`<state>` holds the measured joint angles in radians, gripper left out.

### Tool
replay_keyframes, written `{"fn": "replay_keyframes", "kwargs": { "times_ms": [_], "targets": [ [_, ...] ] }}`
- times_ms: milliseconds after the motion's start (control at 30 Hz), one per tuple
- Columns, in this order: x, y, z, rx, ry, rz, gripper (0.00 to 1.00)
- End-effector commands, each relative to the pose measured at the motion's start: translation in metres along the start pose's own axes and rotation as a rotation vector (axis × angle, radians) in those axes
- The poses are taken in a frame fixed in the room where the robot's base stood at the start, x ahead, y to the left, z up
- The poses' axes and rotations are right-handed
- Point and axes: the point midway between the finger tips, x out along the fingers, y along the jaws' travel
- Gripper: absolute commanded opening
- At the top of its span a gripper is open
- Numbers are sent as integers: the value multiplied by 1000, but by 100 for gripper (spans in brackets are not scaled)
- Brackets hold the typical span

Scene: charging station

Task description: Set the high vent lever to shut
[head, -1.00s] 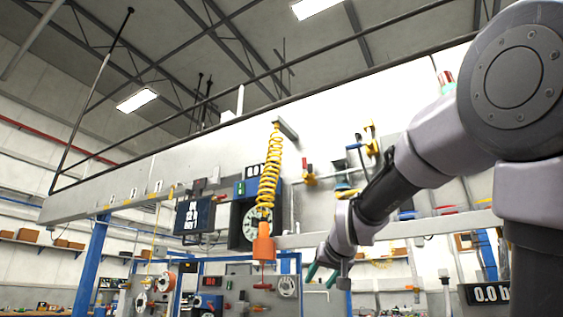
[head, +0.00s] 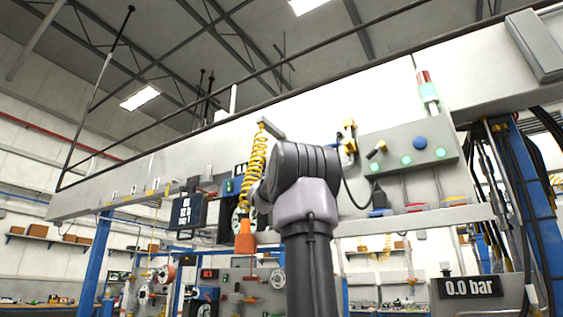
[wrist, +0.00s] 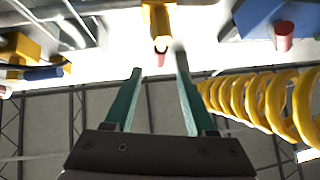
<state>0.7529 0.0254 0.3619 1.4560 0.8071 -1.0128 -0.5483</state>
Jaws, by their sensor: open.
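In the wrist view, a yellow fitting (wrist: 157,18) with a reddish lever end (wrist: 160,60) is at top centre; it may be the high vent lever, but no label is readable. My gripper (wrist: 158,58) is open, its two green fingers pointing toward this fitting. The lever end shows between the fingertips, with no clear contact; depth is hard to judge. In the head view my arm (head: 305,190) hides the gripper and the panel area behind it, including this lever.
A yellow coiled hose (wrist: 262,98) runs close to the right finger in the wrist view; it also hangs left of my arm in the head view (head: 256,165). A blue fitting (wrist: 262,15) is at upper right. A grey button box (head: 410,150) stands right of my arm.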

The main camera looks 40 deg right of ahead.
Motion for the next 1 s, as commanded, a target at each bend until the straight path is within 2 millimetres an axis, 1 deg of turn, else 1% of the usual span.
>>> {"fn": "replay_keyframes", "kwargs": {
  "times_ms": [33,200,300,400,500,633,933,967,1000],
  "targets": [
    [10,1,2,2,0,2,56],
    [43,0,2,3,0,0,56],
    [59,0,1,3,0,0,56],
    [71,-1,0,4,0,-1,56],
    [80,-1,1,3,-1,-2,56],
    [86,-1,0,2,-1,-3,56],
    [87,-1,0,1,-1,-3,56],
    [87,-1,0,1,-1,-3,44],
    [87,-1,0,1,-1,-3,29]
  ]
}}
